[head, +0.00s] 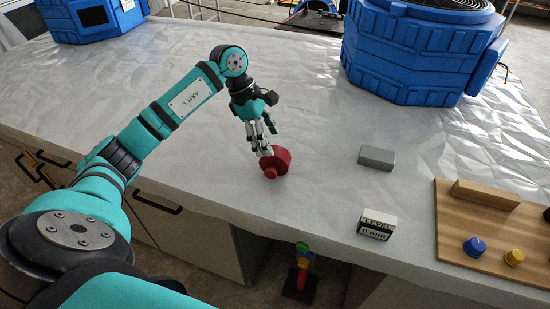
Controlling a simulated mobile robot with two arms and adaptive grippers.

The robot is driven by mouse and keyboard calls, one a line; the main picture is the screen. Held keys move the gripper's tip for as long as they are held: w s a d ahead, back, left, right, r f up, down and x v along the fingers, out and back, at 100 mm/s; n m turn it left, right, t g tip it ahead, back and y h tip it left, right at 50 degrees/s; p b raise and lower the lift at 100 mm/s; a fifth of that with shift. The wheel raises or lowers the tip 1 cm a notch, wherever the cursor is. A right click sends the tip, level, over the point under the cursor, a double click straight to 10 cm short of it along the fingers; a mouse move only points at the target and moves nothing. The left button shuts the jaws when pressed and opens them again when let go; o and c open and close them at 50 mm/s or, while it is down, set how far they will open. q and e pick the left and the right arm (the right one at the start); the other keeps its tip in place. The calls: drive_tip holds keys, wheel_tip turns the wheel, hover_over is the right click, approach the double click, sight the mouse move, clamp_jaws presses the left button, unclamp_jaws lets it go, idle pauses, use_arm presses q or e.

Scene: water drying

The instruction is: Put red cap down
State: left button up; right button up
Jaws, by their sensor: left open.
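The red cap (279,163) rests on the white crinkled tabletop near its front edge, left of the picture's middle on the right side of my arm. My left gripper (265,143) points down just above and behind the cap. Its fingers are open, with the tips very close to the cap's upper left side. I cannot tell whether they touch it. My right gripper does not show in the head view.
A grey block (376,156) and a small black-and-white box (377,224) lie to the right. A wooden board (455,228) with a blue knob (474,246) and a yellow knob (514,257) is at far right. A big blue container (415,50) stands behind.

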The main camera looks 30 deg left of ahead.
sight(275, 150)
use_arm(q)
drive_tip(key=shift+d+p+x, duration=0.25)
drive_tip(key=shift+p+x, duration=0.25)
drive_tip(key=shift+x, duration=0.75)
drive_tip(key=shift+w+d+f, duration=0.1)
drive_tip(key=shift+f, duration=0.4)
drive_tip(key=c, duration=1.4)
drive_tip(key=shift+r, duration=0.1)
